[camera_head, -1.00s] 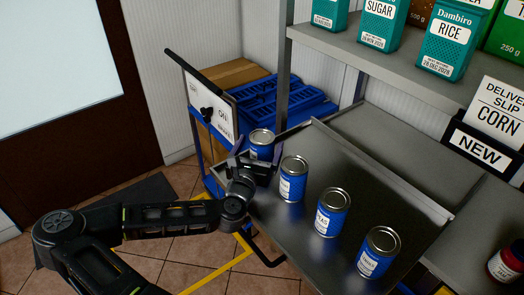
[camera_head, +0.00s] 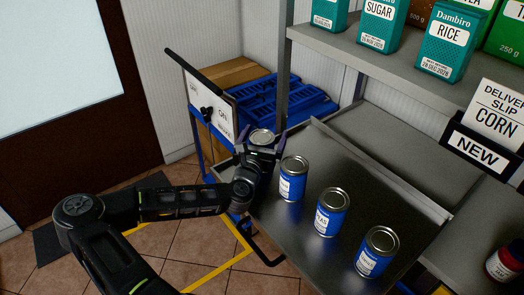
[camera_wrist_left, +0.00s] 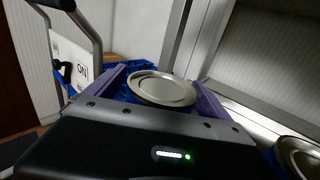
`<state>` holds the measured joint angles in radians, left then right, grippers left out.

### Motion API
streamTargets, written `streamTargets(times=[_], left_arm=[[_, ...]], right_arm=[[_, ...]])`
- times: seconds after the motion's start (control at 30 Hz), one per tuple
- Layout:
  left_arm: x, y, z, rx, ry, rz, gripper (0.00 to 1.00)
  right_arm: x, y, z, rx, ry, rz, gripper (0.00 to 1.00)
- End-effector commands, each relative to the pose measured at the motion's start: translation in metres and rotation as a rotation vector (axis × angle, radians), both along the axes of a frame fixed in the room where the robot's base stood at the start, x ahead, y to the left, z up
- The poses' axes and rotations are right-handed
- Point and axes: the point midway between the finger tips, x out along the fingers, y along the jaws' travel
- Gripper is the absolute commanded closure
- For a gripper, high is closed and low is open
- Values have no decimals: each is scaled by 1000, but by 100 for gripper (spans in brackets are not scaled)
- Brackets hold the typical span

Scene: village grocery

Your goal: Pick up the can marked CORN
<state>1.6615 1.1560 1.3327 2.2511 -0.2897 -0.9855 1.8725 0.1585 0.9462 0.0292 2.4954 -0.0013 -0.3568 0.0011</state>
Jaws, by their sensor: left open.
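Several blue cans with silver lids stand upright on a steel tray (camera_head: 290,240). The back can (camera_head: 262,136) shows only its upper part behind my left gripper, and its label is hidden. My left gripper (camera_head: 262,138) is open, with one finger at each side of this can. In the left wrist view the lid (camera_wrist_left: 162,88) lies between the two purple fingers (camera_wrist_left: 160,90). A second can (camera_head: 293,178) stands just right of the gripper, its label too small to read. A third can (camera_head: 331,212) has a label ending in "AS". A front can (camera_head: 378,252) has an unreadable label. My right gripper is not in view.
A sign (camera_head: 498,112) reads "DELIVERY SLIP CORN" above a "NEW" plate (camera_head: 477,153). A shelf (camera_head: 400,75) with teal boxes overhangs the back right. A trolley with blue crates (camera_head: 285,100) stands behind the tray. A dark-lidded jar (camera_head: 508,262) is at far right.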

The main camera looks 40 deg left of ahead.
Motion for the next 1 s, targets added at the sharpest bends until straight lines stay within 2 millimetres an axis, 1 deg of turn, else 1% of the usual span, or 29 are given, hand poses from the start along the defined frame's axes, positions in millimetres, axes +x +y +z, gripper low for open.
streamTargets(times=[0.13, 0.17, 1.0], left_arm=[[0, 0, 0, 0, 0, 0, 7], [0, 0, 0, 0, 0, 0, 9], [0, 0, 0, 0, 0, 0, 78]], right_arm=[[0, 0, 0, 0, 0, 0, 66], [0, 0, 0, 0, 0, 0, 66], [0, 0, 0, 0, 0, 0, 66]])
